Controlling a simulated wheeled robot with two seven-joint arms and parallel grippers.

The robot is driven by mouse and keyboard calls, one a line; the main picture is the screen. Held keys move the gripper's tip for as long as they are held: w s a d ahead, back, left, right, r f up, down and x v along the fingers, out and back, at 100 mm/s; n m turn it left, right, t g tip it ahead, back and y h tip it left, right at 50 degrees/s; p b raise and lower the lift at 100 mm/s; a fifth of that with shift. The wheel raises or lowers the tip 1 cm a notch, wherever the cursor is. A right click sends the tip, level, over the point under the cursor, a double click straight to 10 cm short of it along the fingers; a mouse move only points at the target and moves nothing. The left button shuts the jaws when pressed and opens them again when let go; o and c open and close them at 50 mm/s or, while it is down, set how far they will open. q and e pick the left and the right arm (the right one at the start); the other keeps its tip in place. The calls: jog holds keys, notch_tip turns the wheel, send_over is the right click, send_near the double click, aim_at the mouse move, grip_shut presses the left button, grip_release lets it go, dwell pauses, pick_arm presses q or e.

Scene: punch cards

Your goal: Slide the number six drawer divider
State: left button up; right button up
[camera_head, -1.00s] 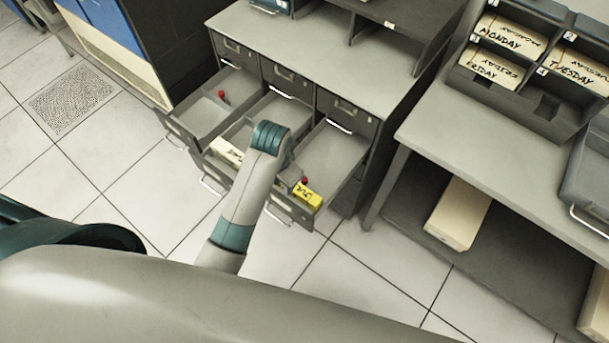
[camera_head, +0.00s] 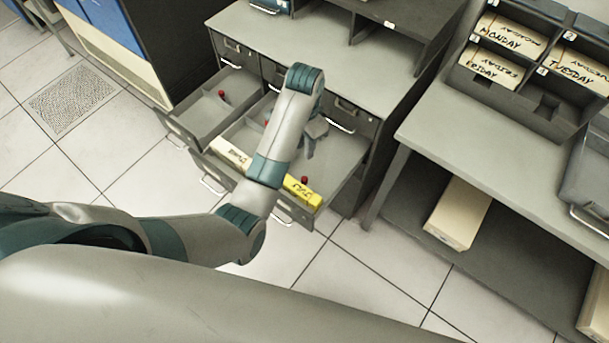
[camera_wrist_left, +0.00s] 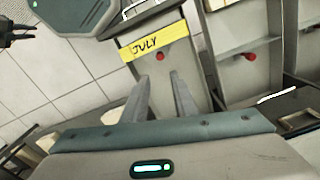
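Three open drawers stick out of a grey cabinet. Red knobs show in the left drawer (camera_head: 221,93), the middle drawer (camera_head: 266,122) and, near its front, the right drawer (camera_head: 304,180). No number six is readable. My left gripper (camera_head: 311,148) hangs over the right drawer, pointing down, partly behind my forearm. In the left wrist view its two fingers (camera_wrist_left: 164,88) are apart with nothing between them. A red knob (camera_wrist_left: 160,57) stands just beyond the fingertips, behind the yellow JULY card (camera_wrist_left: 149,44). A dark pronged shape at the far left edge may be my right gripper.
A cream card (camera_head: 232,154) stands at the middle drawer's front. To the right, a table (camera_head: 500,150) holds a rack with MONDAY, FRIDAY and TUESDAY cards. A cream box (camera_head: 459,213) lies on its lower shelf. The tiled floor in front is clear.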

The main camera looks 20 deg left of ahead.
aim_at(304, 178)
pick_arm(q)
jog(key=shift+f, duration=0.1)
notch_tip(304, 178, down, 17)
jog(key=p, duration=0.2)
jog(key=shift+f+p, duration=0.1)
jog(key=shift+p, duration=0.2)
dwell(0.3)
grip_shut()
